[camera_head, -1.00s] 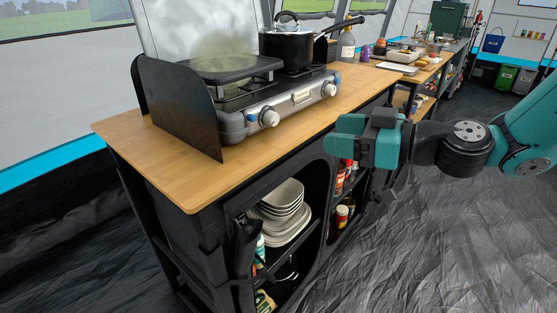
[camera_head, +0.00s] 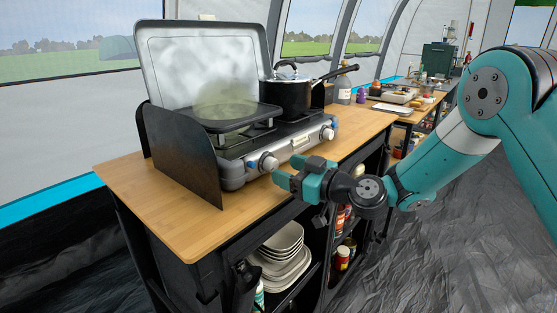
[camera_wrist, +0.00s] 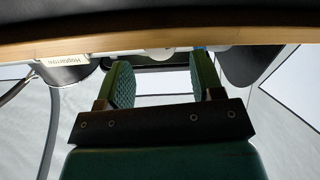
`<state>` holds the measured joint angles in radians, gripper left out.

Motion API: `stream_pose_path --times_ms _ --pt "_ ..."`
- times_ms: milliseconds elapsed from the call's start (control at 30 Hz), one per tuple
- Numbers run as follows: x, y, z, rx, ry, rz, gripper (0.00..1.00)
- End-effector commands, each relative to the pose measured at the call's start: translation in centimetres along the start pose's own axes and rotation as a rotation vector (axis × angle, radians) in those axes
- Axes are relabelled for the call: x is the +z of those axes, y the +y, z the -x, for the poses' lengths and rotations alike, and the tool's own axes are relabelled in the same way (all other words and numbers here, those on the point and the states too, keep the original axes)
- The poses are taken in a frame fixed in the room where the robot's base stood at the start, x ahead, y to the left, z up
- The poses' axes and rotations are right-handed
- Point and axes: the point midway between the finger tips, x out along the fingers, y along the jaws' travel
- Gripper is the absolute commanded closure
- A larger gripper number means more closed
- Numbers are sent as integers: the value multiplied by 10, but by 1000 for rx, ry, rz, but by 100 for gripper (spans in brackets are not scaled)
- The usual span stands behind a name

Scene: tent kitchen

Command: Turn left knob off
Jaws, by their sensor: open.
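The camp stove (camera_head: 300,143) stands on the wooden counter, with two pale knobs on its front. The left knob (camera_head: 268,162) is below the smoking pan side, and the right knob (camera_head: 328,133) is below the pot. My gripper (camera_head: 290,172) is open and empty, in front of the stove, just right of and slightly below the left knob, apart from it as far as I can tell. In the wrist view my open fingers (camera_wrist: 162,82) point towards the counter edge, and a pale rounded shape, perhaps a knob (camera_wrist: 160,53), shows between them, partly hidden.
A flat pan (camera_head: 225,115) with smoke above it is on the left burner, and a black pot (camera_head: 290,95) is on the right. A dark side panel (camera_head: 192,155) stands left of the knob. The wooden counter edge (camera_wrist: 230,35) crosses the wrist view.

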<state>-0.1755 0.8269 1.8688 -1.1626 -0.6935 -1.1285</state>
Motion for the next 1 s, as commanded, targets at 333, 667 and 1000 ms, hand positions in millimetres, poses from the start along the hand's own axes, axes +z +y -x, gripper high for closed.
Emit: stream_pose_path --times_ms 333,667,1000 --pt "0 0 -32 -1 0 -1 39" --pt "0 0 -33 0 0 -1 60" --pt "2 0 -33 0 4 -64 88"
